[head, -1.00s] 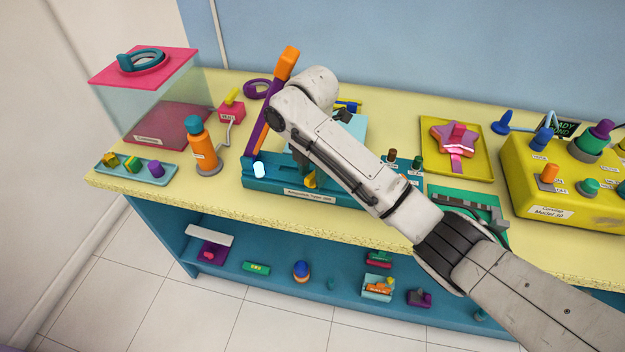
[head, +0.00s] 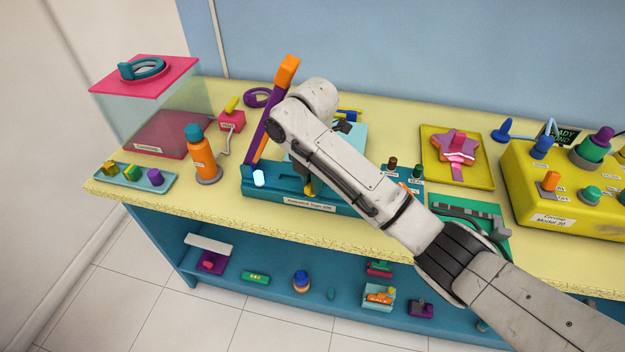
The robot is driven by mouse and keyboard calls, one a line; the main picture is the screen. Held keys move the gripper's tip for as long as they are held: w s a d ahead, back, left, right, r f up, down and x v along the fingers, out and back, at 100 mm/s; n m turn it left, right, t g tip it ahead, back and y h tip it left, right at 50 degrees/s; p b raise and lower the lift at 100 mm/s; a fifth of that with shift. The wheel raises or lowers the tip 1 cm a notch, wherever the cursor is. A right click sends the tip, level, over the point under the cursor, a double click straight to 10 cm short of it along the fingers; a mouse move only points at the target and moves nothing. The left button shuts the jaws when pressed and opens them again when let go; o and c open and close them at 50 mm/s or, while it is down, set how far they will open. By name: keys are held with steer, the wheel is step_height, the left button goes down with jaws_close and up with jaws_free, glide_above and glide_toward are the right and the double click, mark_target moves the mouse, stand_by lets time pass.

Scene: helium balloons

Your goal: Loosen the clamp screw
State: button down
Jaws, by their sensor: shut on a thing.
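The teal bench machine (head: 345,199) with a white label on its front stands at the middle of the counter. A tilted purple and orange lever (head: 287,70) rises at its left end. A small yellow part (head: 309,189), which looks like the clamp screw, shows just beside my forearm at the machine's front. My gripper (head: 304,178) points down there, shut on this yellow part. My arm hides most of the gripper and the grip itself, so the screw's turn cannot be read.
An orange bottle (head: 202,155), a teal tray (head: 136,178) of small knobs and a clear box with a pink lid (head: 145,68) stand left. A yellow tray with a pink star (head: 457,145) and a yellow control box (head: 560,180) stand right. Shelf items lie below.

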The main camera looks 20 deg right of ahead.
steer(key=n, duration=0.4)
stand_by(0.4)
steer(key=c, duration=1.1)
jaws_free()
step_height(320, 180, up, 11)
steer(key=p, duration=0.2)
steer(key=shift+f+p, duration=0.15)
steer(key=shift+p, duration=0.25)
